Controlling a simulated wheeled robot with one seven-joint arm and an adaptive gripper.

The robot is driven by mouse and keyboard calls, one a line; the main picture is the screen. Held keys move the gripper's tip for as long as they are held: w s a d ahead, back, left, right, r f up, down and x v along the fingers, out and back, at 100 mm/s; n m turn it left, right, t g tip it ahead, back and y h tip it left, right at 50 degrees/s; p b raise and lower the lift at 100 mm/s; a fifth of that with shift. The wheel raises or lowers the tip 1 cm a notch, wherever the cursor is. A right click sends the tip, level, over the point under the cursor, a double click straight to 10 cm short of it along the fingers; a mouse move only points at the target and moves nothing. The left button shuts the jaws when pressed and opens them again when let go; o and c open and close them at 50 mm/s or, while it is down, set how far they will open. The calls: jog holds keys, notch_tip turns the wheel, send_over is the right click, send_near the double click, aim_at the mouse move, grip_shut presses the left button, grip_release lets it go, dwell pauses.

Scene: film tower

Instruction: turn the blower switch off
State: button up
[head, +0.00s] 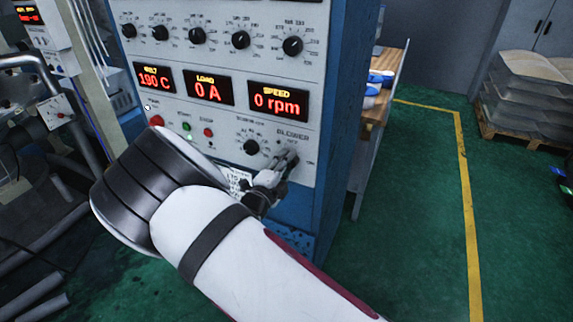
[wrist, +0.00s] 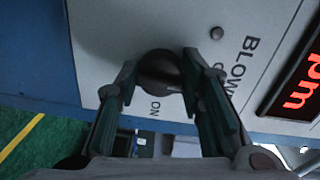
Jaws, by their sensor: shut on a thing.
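The blower switch is a round dark knob (wrist: 158,68) on the pale control panel, under the BLOWER lettering, which runs sideways in the wrist view. My gripper (wrist: 157,78) is shut on it, one finger on each side. An ON mark shows beside the knob; a second mark towards the BLOWER lettering is partly hidden by a finger. Which mark the knob points at I cannot tell. In the head view my gripper (head: 281,167) is at the lower right of the panel (head: 222,122) and covers most of the switch.
Left of the switch are another black knob (head: 251,147), a red button (head: 208,132) and a lit green button (head: 187,126). A wooden-topped bench (head: 378,128) stands right of the cabinet; green floor (head: 420,220) is clear.

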jog(key=shift+n, duration=0.3)
dwell(0.4)
jog(key=o, duration=1.2)
jog(key=shift+c, duration=0.2)
jog(key=v, duration=1.2)
